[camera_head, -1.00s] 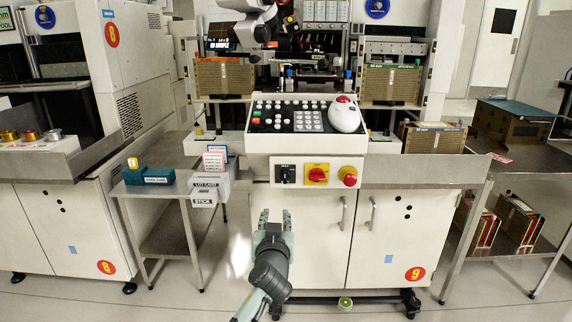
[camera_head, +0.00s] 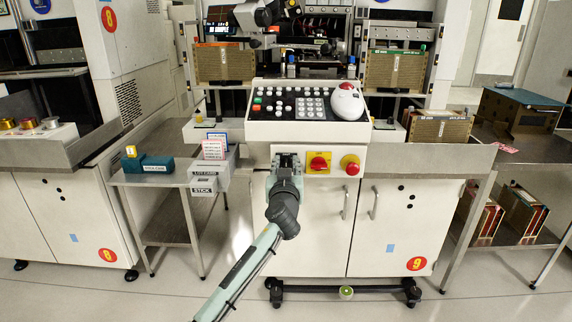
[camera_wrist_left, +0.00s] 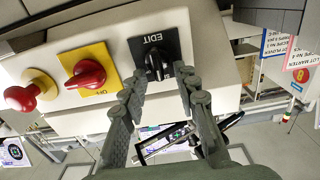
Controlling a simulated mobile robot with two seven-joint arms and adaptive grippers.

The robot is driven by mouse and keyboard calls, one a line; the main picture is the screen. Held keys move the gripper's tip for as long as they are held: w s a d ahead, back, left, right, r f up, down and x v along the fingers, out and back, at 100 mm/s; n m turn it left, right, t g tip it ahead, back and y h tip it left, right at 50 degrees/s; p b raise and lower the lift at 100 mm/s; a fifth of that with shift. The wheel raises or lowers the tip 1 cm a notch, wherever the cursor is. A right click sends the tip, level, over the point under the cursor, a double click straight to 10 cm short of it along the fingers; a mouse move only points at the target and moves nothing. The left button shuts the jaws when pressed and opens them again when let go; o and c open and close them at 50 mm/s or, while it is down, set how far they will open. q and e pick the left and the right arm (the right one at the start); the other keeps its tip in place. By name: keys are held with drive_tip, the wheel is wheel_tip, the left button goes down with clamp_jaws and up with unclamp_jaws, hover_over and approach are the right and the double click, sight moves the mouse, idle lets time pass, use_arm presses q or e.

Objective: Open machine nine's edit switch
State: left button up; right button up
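The edit switch (camera_wrist_left: 157,62), a black knob on a black plate marked EDIT, is on the front panel of machine nine (camera_head: 300,220), which bears a red 9 label (camera_head: 416,263). In the head view my gripper covers most of the switch. My left gripper (camera_head: 287,160) is raised in front of the panel. In the left wrist view its fingers (camera_wrist_left: 160,76) are open, one toward each side of the knob, with gaps visible. Whether a finger touches the knob I cannot tell. My right gripper is not in view.
Beside the switch are a red rotary knob on a yellow plate (camera_head: 318,162) and a red push button (camera_head: 351,165). The keypad console (camera_head: 295,110) with a white trackball unit (camera_head: 347,102) is just above. A side table (camera_head: 165,180) with card holders stands left.

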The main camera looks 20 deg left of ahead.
use_arm(q)
drive_tip(key=c, duration=0.6)
clamp_jaws()
